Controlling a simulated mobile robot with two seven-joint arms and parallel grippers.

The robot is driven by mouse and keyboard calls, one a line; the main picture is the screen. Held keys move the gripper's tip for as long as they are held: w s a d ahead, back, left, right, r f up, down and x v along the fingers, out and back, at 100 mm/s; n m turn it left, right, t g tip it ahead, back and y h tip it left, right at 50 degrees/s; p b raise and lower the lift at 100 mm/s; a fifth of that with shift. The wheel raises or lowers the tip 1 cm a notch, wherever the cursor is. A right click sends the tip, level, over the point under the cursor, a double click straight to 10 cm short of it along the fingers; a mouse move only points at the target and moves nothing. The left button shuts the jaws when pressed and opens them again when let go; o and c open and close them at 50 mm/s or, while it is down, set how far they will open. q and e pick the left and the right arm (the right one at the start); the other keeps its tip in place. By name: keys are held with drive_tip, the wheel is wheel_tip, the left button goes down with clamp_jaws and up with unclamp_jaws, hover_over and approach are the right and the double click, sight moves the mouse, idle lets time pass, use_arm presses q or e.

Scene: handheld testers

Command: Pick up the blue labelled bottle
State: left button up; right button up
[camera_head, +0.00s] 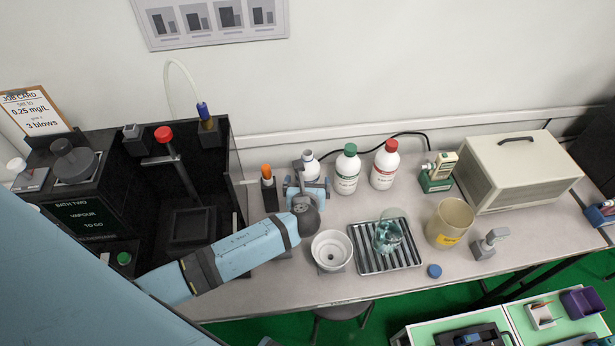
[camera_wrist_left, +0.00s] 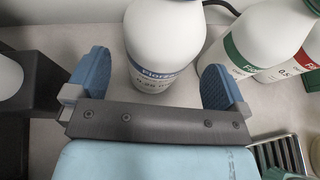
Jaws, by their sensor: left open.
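The blue labelled bottle (camera_head: 309,166) is white and stands upright on the bench, partly hidden by my left gripper in the head view. In the left wrist view the bottle (camera_wrist_left: 160,45) shows its blue label band between the two blue fingers. My left gripper (camera_head: 306,186) is open, with one finger on each side of the bottle and visible gaps between them and it. The bottle's cap is out of the wrist view. My right gripper is not in view.
A green labelled bottle (camera_head: 347,170) and a red labelled bottle (camera_head: 384,166) stand just right. A white bowl (camera_head: 331,250), a ribbed tray (camera_head: 372,263) with a glass vessel, and a yellowish beaker (camera_head: 450,222) are nearer the front. A black bath (camera_head: 225,160) is left.

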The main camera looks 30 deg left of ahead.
use_arm(q)
drive_tip(key=shift+x, duration=1.5)
drive_tip(key=c, duration=1.3)
drive_tip(key=shift+r, duration=0.15)
